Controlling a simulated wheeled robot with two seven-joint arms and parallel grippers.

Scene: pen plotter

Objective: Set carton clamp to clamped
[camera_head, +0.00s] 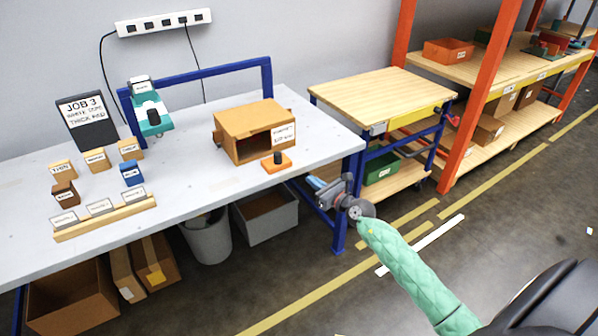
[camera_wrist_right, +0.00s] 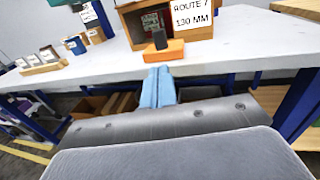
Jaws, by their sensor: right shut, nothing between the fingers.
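A brown open-fronted carton (camera_head: 240,120) stands on the grey table, with a white label at its right front; its label reads "ROUTE 7 130 MM" in the right wrist view (camera_wrist_right: 193,17). An orange block with a black knob (camera_head: 284,165) sits at the table's front edge before the carton; it looks like the carton clamp. In the right wrist view the orange block (camera_wrist_right: 175,50) is just beyond my fingertips. My right gripper (camera_head: 316,183) is shut and empty, in front of the table edge, apart from the block. Its blue fingers (camera_wrist_right: 158,88) point towards the block. My left gripper is out of view.
The grey table (camera_head: 200,185) also holds a teal device (camera_head: 150,118), a job sign (camera_head: 85,120), small labelled blocks and a wooden rack (camera_head: 105,218). A wooden-topped cart (camera_head: 370,95) stands to the right. Bins are under the table.

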